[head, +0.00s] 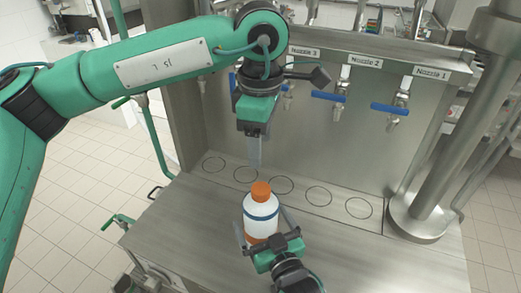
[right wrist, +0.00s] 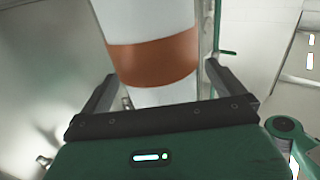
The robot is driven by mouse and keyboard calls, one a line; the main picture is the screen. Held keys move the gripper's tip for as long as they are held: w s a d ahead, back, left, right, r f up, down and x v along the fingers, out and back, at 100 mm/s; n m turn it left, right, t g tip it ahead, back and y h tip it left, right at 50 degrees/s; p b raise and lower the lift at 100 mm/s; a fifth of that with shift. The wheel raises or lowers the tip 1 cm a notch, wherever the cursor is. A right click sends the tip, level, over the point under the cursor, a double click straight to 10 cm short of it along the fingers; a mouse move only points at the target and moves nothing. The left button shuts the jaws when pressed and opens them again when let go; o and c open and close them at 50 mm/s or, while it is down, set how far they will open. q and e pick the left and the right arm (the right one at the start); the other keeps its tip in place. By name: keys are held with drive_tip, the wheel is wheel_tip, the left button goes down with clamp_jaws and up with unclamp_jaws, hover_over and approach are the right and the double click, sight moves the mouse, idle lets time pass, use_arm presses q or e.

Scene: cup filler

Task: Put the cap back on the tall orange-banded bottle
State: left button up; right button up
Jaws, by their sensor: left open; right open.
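A white bottle (head: 262,226) with a dark blue band and an orange band near its base stands upright on the steel counter. An orange cap (head: 261,189) sits on its top; I cannot tell how firmly it is seated. My left gripper (head: 254,160) points down, open, above and behind the bottle, apart from the cap. Its fingers show edge-on. My right gripper (head: 261,222) is open with its fingers on either side of the bottle's lower part. The right wrist view shows the orange band of the bottle (right wrist: 153,62) between the two fingers; the cap is out of that view.
Behind the bottle is a steel panel with blue-handled nozzles (head: 329,97) above a row of several marked circles (head: 319,195). A thick steel column (head: 465,130) stands at the right. The counter (head: 185,235) is clear to the bottle's left.

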use_arm(q)
wheel_tip(320, 180, down, 3)
drive_tip(key=b, duration=0.2)
drive_tip(key=shift+f+b, duration=0.15)
drive_tip(key=shift+b, duration=0.25)
drive_tip(key=shift+f, duration=0.1)
use_arm(e)
drive_tip(key=v, duration=1.2)
drive_tip(key=shift+w+a, duration=0.1)
